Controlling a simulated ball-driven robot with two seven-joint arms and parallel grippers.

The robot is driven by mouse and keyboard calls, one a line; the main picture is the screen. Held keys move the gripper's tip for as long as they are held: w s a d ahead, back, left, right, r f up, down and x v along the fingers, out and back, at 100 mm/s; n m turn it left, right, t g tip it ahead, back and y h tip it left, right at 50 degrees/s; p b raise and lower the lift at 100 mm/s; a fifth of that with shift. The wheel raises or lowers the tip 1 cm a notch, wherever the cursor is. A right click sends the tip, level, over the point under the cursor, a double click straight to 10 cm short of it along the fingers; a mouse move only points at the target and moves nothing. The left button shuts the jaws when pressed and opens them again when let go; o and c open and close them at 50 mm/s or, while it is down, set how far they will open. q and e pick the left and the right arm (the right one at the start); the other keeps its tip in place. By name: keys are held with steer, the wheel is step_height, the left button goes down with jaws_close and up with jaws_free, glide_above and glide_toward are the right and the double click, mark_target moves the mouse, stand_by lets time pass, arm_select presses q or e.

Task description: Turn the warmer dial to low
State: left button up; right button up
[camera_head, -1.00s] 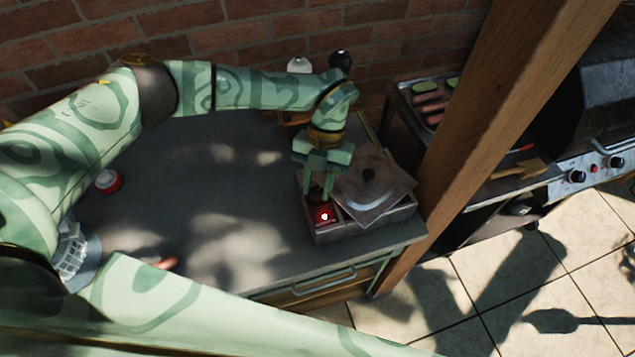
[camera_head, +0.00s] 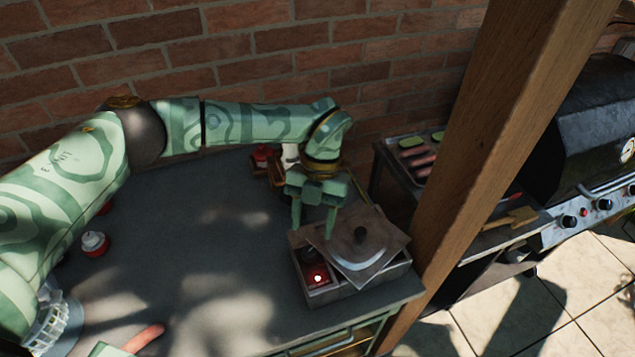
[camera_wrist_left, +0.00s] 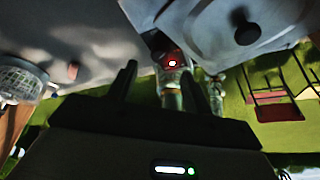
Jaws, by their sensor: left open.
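The warmer looks to be the grey open box (camera_head: 348,293) at the table's right front corner. In its left compartment is a red round piece with a bright white spot (camera_head: 317,277); I cannot tell whether this is the dial, nor read any setting. It also shows in the left wrist view (camera_wrist_left: 172,63). A square lid with a dark knob (camera_head: 378,248) lies askew over the box's right part. My left gripper (camera_head: 313,232) is open and empty, pointing down above the box's back left edge, apart from the red piece.
A wooden post (camera_head: 480,140) stands close to the right of the box. A brick wall (camera_head: 250,50) runs behind the table. A red and white jar (camera_head: 95,243) and an orange sausage-like thing (camera_head: 145,338) are at left. The table's middle (camera_head: 200,235) is clear.

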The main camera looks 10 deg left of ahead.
arm_select(q)
steer(key=v, duration=1)
steer(key=shift+w+r+b, duration=0.2)
steer(key=shift+r+b, duration=0.05)
steer(key=shift+b, duration=0.1)
